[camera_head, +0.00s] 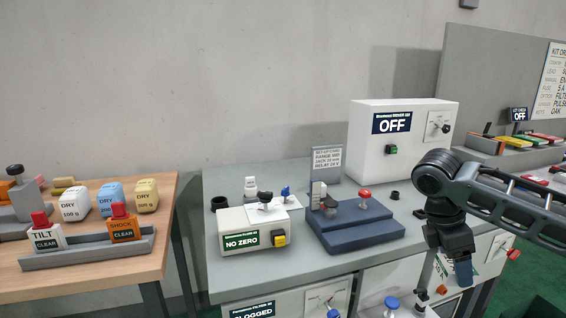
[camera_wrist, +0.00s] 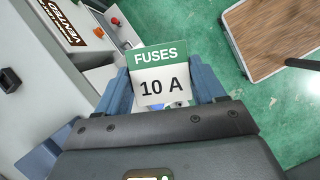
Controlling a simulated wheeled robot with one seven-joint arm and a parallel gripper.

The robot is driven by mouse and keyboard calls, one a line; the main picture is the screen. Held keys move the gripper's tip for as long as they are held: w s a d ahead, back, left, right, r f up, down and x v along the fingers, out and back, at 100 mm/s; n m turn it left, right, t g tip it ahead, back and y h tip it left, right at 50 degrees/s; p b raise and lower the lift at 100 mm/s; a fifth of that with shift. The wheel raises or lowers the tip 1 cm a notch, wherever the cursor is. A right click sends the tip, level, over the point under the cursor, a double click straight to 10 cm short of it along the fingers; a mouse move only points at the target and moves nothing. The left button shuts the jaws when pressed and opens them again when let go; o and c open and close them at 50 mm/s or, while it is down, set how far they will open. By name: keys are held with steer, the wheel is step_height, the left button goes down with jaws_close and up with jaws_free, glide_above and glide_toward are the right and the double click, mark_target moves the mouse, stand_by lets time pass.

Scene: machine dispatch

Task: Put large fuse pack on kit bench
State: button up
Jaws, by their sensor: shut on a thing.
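My gripper (camera_wrist: 160,95) is shut on a fuse pack (camera_wrist: 158,75) in the wrist view. The pack is a flat white and green box marked "FUSES 10 A", held between two blue fingers above the green floor. In the head view my gripper (camera_head: 462,272) hangs at the front right of the grey machine bench, with one blue finger showing; I cannot make out the pack clearly there. No bench is labelled as the kit bench. A board headed "KIT OR..." (camera_head: 552,85) is on the grey panel at far right.
The grey bench (camera_head: 250,185) holds a "NO ZERO" box (camera_head: 240,225), a dark blue fixture (camera_head: 360,232) and a white "OFF" cabinet (camera_head: 400,160). A wooden table (camera_head: 150,200) with packs stands at left. A wooden top (camera_wrist: 275,35) shows in the wrist view.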

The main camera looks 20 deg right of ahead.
steer(key=s+a+f+m+g+y, duration=0.1)
steer(key=a+f+m, duration=0.5)
steer(key=a+f, duration=0.6)
steer(key=s+a+f+m+g+y, duration=0.1)
steer(key=s+a+f+m+y, duration=0.1)
steer(key=a+f+m, duration=0.5)
steer(key=a+f+y, duration=0.1)
steer(key=a+f, duration=0.3)
steer(key=a, duration=0.2)
steer(key=shift+s+a+f+g, duration=0.15)
steer(key=shift+s+f+g, duration=0.15)
steer(key=shift+f, duration=0.1)
steer(key=shift+s+d+f, duration=0.1)
steer(key=shift+s+d, duration=0.1)
